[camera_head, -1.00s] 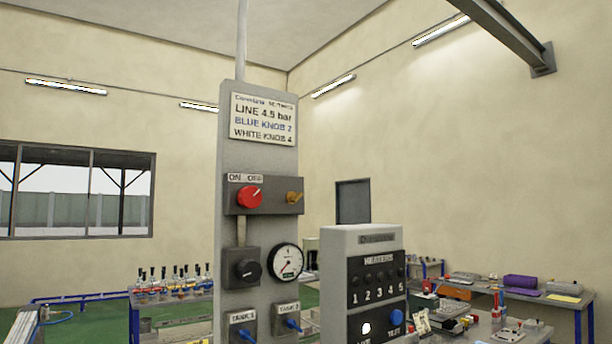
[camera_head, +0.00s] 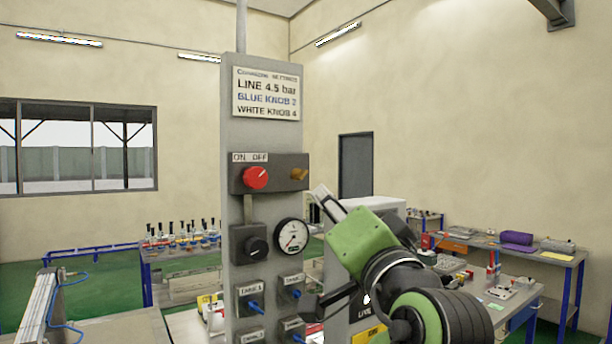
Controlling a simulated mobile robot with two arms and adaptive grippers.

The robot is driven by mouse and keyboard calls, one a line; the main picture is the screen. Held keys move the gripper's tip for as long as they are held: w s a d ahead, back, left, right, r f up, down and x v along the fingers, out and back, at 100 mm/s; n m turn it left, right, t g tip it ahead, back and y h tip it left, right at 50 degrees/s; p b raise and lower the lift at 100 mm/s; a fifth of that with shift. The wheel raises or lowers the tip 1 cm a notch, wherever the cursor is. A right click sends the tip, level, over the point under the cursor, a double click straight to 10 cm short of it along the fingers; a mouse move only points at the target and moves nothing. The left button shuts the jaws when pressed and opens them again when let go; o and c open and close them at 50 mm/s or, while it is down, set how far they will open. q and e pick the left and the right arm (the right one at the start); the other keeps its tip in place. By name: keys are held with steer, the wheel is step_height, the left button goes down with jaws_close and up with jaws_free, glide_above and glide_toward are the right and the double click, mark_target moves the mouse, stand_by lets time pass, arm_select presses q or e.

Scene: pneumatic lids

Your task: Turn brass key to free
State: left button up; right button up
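The brass key (camera_head: 299,174) sits at the right end of a dark switch box (camera_head: 270,186) on the grey panel (camera_head: 262,137). A red knob (camera_head: 255,178) is to its left on the same box, under the ON OFF label. My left gripper is out of view.
A pressure gauge (camera_head: 292,235) and black knob (camera_head: 256,247) are below the box. Blue-handled valves (camera_head: 253,304) are lower on the panel. My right arm covers most of the heater box. Benches with bottles and tools stand behind.

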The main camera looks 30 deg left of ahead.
mark_target(304, 176)
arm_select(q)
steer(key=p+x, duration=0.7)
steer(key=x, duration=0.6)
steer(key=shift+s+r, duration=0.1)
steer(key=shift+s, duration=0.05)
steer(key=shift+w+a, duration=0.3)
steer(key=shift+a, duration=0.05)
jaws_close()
